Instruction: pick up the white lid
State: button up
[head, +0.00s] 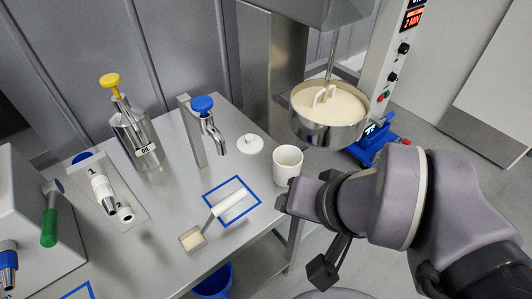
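The white lid (250,143) lies flat on the steel table, with its small knob upward. It is just behind and left of a white cup (287,166), which stands upright and open at the top. My gripper (286,193) is in front of the cup at the table's right edge, pointing left. In the picture its tips come close to the cup's lower side; I cannot tell whether they touch it. The gripper is apart from the lid. Its finger gap does not show clearly. Nothing hides the lid.
A tap with a blue knob (202,104) stands left of the lid. A steel mixer bowl (328,115) hangs behind the cup. A blue-outlined square (231,201) holds a white-handled tool (230,203). An oil dispenser (135,130) stands farther left.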

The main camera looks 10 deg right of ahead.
aim_at(249, 144)
jog(key=i+l+u, duration=0.45)
jog(key=l+u, duration=0.2)
jog(key=i+l+u, duration=0.2)
jog(key=l+u, duration=0.15)
